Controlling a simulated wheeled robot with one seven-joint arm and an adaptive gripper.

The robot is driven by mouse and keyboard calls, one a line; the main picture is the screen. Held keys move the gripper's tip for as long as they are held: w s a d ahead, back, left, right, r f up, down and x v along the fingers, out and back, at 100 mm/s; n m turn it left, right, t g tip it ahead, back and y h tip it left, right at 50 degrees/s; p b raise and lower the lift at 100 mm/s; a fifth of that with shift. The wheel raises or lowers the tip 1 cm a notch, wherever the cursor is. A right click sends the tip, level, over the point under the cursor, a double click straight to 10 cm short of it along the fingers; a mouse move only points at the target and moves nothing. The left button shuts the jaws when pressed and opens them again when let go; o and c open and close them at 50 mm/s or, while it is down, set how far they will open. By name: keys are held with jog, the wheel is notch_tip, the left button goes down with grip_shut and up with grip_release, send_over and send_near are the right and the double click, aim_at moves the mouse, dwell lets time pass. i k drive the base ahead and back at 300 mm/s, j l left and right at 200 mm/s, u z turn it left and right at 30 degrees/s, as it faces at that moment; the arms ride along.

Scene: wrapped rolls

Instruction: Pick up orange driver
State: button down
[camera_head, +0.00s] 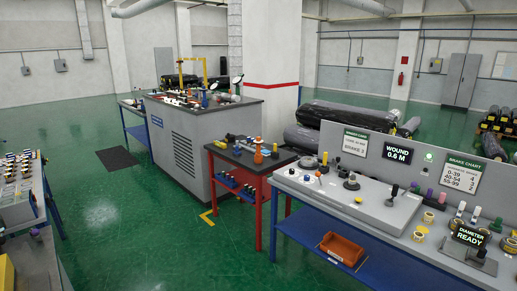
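An orange upright object (258,153) stands on the dark top of a small red cart (238,157) near the middle of the view. It may be the orange driver, but it is too small to be sure. A smaller orange item (275,149) stands just to its right, and other small tools lie to its left on the same top. My gripper is not in the picture, so its state does not show.
A grey control bench (345,205) with knobs fills the right, with an orange bin (342,248) on its blue lower shelf. A grey cabinet (185,150) stands behind the cart. A bench (22,205) is at left. Green floor (140,235) between is clear.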

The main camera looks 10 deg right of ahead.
aim_at(257, 153)
jog(key=i, duration=1.25)
jog(key=i+u, duration=0.1)
jog(key=i, duration=0.4)
jog(key=i+l+u, duration=0.1)
jog(key=i, duration=0.35)
jog(key=i+l+u, duration=0.1)
jog(key=i, duration=0.35)
jog(key=i+l+u, duration=0.1)
jog(key=i, duration=0.4)
jog(key=i+l+u, duration=0.1)
jog(key=i+l, duration=0.2)
jog(key=i, duration=0.15)
jog(key=i+l+u, duration=0.6)
jog(key=i, duration=0.25)
